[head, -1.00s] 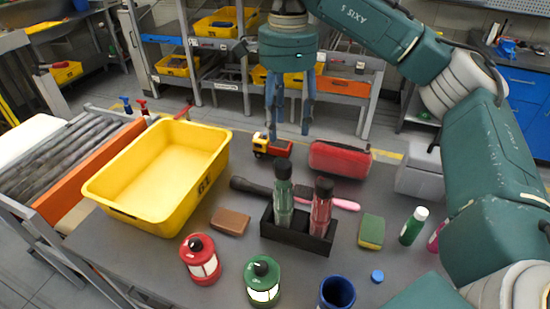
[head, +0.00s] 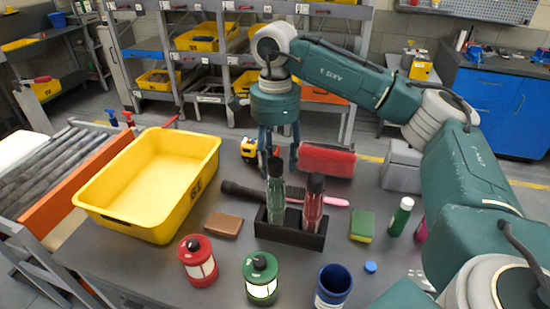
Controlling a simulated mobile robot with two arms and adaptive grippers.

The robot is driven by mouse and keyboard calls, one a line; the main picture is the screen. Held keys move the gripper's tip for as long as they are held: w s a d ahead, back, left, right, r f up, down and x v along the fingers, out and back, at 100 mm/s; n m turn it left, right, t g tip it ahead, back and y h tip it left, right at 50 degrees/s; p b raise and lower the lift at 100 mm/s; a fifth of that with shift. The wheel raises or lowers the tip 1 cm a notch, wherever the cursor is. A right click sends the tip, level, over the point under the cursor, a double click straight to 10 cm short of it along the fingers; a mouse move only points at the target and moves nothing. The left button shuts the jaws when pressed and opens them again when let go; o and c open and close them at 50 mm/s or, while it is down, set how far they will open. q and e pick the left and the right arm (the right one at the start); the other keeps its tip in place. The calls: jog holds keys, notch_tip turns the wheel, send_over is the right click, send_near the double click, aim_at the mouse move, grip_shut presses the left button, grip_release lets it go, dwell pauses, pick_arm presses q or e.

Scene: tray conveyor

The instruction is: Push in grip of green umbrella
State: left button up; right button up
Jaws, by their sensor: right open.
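The green umbrella (head: 276,198) stands upright in a black holder (head: 291,234), its dark grip (head: 275,168) at the top. A red umbrella (head: 312,208) stands beside it on the right, also with a dark grip. My right gripper (head: 279,160) points downward, its two blue fingers spread apart and empty. In the picture the fingers come down on either side of the green umbrella's grip; whether they are above or behind it is hard to tell. The lower finger parts are partly hidden by the grip. My left gripper is not in view.
A yellow bin (head: 157,184) stands left. A toy truck (head: 250,151), red case (head: 327,160) and black flashlight (head: 254,194) lie behind the holder. A brown block (head: 222,225), sponge (head: 362,226), red lantern (head: 198,262), green lantern (head: 260,280) and blue cup (head: 333,288) surround it.

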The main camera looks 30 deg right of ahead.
aim_at(276, 170)
jog(key=shift+w+d+f, duration=0.1)
jog(key=shift+w+f, duration=0.05)
jog(key=shift+f, duration=0.05)
jog(key=shift+r, duration=0.1)
jog(key=c, duration=1.2)
grip_shut()
notch_tip(276, 170, down, 3)
jog(key=shift+f+b, duration=0.15)
jog(key=shift+b, duration=1.1)
jog(key=shift+s, duration=0.25)
jog(key=o, duration=0.7)
grip_release()
jog(key=o, duration=0.4)
jog(key=shift+o, duration=0.5)
jog(key=shift+w, duration=0.25)
jog(key=shift+s, duration=0.1)
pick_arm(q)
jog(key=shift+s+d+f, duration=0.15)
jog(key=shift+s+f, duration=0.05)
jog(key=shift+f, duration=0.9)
pick_arm(e)
notch_tip(276, 170, up, 12)
